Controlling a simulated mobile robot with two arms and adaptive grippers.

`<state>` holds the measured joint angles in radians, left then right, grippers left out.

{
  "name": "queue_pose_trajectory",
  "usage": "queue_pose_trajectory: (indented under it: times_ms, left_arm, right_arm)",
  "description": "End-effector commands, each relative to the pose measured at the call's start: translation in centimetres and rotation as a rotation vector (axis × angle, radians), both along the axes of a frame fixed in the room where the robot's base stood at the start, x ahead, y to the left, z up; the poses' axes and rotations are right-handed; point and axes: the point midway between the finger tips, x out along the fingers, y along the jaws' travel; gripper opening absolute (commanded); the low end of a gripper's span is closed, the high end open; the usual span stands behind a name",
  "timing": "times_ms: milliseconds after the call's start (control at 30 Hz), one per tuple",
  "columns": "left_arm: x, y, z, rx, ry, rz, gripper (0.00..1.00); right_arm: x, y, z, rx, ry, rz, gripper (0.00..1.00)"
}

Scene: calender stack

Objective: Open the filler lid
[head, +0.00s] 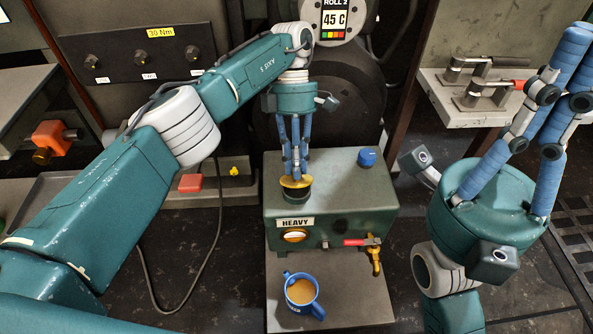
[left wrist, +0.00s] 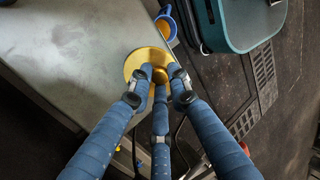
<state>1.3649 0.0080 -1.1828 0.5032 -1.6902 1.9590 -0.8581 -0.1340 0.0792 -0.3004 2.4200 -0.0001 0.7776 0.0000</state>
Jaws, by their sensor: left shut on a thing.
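The filler lid (head: 297,182) is a brass-yellow disc at the dark filler neck (head: 297,196) on top of the green "HEAVY" tank (head: 345,205). My left gripper (head: 296,172) comes down from above and is shut on the lid. In the left wrist view the lid (left wrist: 136,62) shows as a round brass plate with a knob between the fingertips. I cannot tell whether the lid rests on the neck or is just clear of it. My right gripper (head: 577,62) is at the right, away from the tank, its fingertips cut off or unclear at the frame edge.
A blue cap (head: 367,157) sits on the tank's right top. A red-handled brass tap (head: 374,252) is on its front. A blue mug (head: 302,294) with brown liquid stands below, on a grey plate (head: 350,307). Toggle clamps (head: 488,90) stand on the shelf at right.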

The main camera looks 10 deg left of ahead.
Motion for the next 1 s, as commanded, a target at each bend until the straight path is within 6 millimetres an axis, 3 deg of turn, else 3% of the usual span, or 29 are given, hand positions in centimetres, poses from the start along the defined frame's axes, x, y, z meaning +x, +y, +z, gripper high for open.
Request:
queue_pose_trajectory:
  times_ms: [233,267,333,733,1000]
  left_arm:
    - [0.1,0.2,-0.1,0.003,-0.003,0.004,0.00]
    - [0.1,0.2,0.0,0.002,-0.004,0.005,0.24]
    - [0.1,0.1,0.0,0.002,-0.004,0.005,0.37]
    - [0.1,0.0,0.8,-0.001,-0.003,0.002,0.37]
    - [0.2,0.1,5.8,0.003,-0.009,0.002,0.37]
  right_arm:
    - [0.0,0.0,0.1,0.000,0.001,0.000,0.00]
    - [0.0,0.0,0.1,0.000,0.001,0.000,0.00]
    - [0.0,0.0,0.1,0.000,0.001,0.000,0.00]
    - [0.0,0.0,0.1,0.000,0.001,-0.001,0.00]
    - [0.0,0.0,0.1,0.000,0.001,0.000,0.00]
